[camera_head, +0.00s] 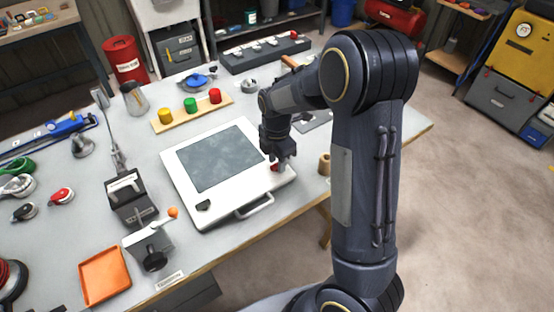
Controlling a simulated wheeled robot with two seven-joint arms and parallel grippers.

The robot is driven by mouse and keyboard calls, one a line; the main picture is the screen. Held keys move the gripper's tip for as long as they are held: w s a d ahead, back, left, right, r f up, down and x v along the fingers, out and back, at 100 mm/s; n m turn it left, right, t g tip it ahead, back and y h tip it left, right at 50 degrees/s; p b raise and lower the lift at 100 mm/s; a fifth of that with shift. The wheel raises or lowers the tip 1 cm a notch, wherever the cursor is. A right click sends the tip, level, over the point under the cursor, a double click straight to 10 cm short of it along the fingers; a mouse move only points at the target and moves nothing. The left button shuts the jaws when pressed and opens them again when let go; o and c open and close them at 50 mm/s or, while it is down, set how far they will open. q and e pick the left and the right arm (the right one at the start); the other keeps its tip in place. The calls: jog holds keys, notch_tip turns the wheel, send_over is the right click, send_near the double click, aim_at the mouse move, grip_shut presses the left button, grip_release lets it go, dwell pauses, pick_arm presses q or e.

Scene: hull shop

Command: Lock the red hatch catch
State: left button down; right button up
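The white hatch (178,160) lies on the workbench, with a grey window panel (220,158) and a handle (255,207) along its near edge. The red hatch catch (274,169) is at the hatch's right corner, mostly hidden by my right gripper. My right gripper (281,164) points down right at the red catch. The fingers are too small and dark to tell whether they are open or shut on it. A black catch (204,205) sits at the hatch's near left corner. My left gripper is not in view.
A wooden strip (177,119) with yellow, green and red knobs lies behind the hatch. A tan cylinder (324,164) stands right of it. A clamp with an orange knob (172,212) and an orange tray (104,275) are at the near left. My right arm covers the bench's right part.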

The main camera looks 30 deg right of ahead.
jog(key=shift+f, duration=0.2)
jog(key=shift+c, duration=0.4)
grip_shut()
